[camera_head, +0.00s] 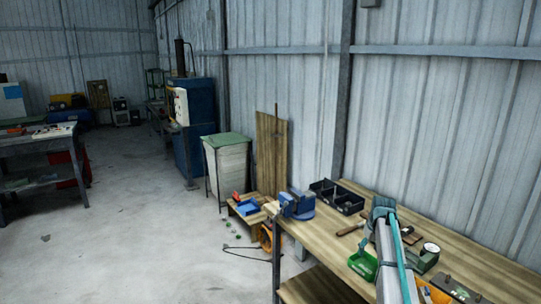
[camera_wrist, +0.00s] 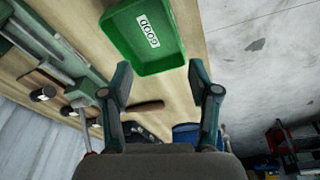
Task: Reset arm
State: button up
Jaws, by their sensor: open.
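My gripper (camera_wrist: 158,85) is open in the wrist view, its two dark green fingers spread apart with nothing between them. A green tray (camera_wrist: 170,52) with a white label reading GOOD lies on the wooden bench just beyond the fingertips. It looks empty. In the head view my arm reaches over the bench from the lower edge, and the green tray (camera_head: 363,265) sits left of it at the bench's front edge. I cannot make out the fingers in the head view.
On the wooden bench (camera_head: 460,258) are a blue vise (camera_head: 297,205), a black divided bin (camera_head: 336,196), a hammer (camera_head: 350,229) and a green tool (camera_head: 424,260). A corrugated wall stands close behind. The concrete floor (camera_head: 130,220) to the left is mostly open.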

jog(key=s+a+f+m+g, duration=0.1)
jog(key=s+a+f, duration=1.25)
jog(key=s, duration=0.35)
jog(key=s+a+f+m+g, duration=0.1)
jog(key=s+a+f, duration=0.3)
jog(key=s, duration=0.6)
jog(key=s+a+f, duration=0.4)
jog(key=s, duration=0.6)
jog(key=s+f+g+b, duration=0.7)
jog(key=s+f+b, duration=0.3)
jog(key=s+f, duration=1.7)
jog(key=shift+d+f, duration=0.15)
jog(key=shift+f, duration=0.55)
